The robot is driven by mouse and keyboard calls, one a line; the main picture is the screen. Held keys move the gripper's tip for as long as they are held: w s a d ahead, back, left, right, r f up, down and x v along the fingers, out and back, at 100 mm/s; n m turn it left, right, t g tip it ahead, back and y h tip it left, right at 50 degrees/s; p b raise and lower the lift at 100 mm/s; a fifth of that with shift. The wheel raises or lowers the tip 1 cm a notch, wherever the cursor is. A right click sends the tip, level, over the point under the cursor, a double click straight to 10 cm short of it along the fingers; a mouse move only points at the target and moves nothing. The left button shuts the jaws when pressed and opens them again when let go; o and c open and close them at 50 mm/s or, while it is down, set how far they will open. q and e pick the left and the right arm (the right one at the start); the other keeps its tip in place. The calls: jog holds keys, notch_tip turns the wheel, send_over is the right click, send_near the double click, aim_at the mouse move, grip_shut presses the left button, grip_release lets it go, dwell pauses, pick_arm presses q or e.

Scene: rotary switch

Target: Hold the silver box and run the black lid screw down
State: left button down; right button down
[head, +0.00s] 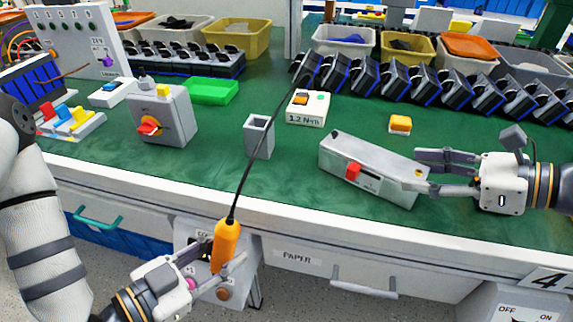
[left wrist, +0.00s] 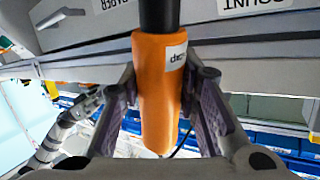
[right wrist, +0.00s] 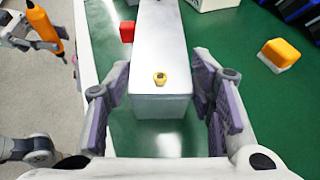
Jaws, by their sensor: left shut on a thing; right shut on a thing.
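The silver box (head: 375,165) lies slanted on the green bench, with a red block on its front side. My right gripper (head: 446,172) is shut on its right end; the fingers also flank the box in the right wrist view (right wrist: 162,50). A small yellow ring with a dark centre (right wrist: 160,78) sits on the top near that end; I cannot make out a separate black screw. My left gripper (head: 215,270) is shut on an orange driver (head: 225,245), held upright in front of the bench edge. In the left wrist view the driver (left wrist: 158,90) stands between the fingers.
A thin black line runs up from the driver across the bench. A grey open holder (head: 258,138), a 1.2 N·m box (head: 310,107) and a yellow-orange block (head: 400,124) stand near the silver box. A grey switch box (head: 165,115) stands left. Bins and black devices line the back.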

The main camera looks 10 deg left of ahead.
pick_arm(q)
jog(key=w+d+r+m+g+h, duration=0.1)
jog(key=d+r+m+g+h, duration=0.15)
jog(key=d+r, duration=0.5)
jog(key=d+r+m+g+h, duration=0.2)
jog(key=d+r+h, duration=0.25)
jog(key=d, duration=0.65)
jog(key=w+a+r+n+t+y, duration=0.1)
jog(key=w+r+n+t+y, duration=0.35)
jog(key=w+r, duration=1.15)
jog(key=w+a+f+n+t+y, duration=0.1)
jog(key=w+a+f+t, duration=0.1)
jog(key=w+a+f, duration=0.1)
jog(key=shift+w+a+f+n, duration=0.15)
jog(key=shift+w+f+n, duration=0.35)
jog(key=shift+w, duration=0.75)
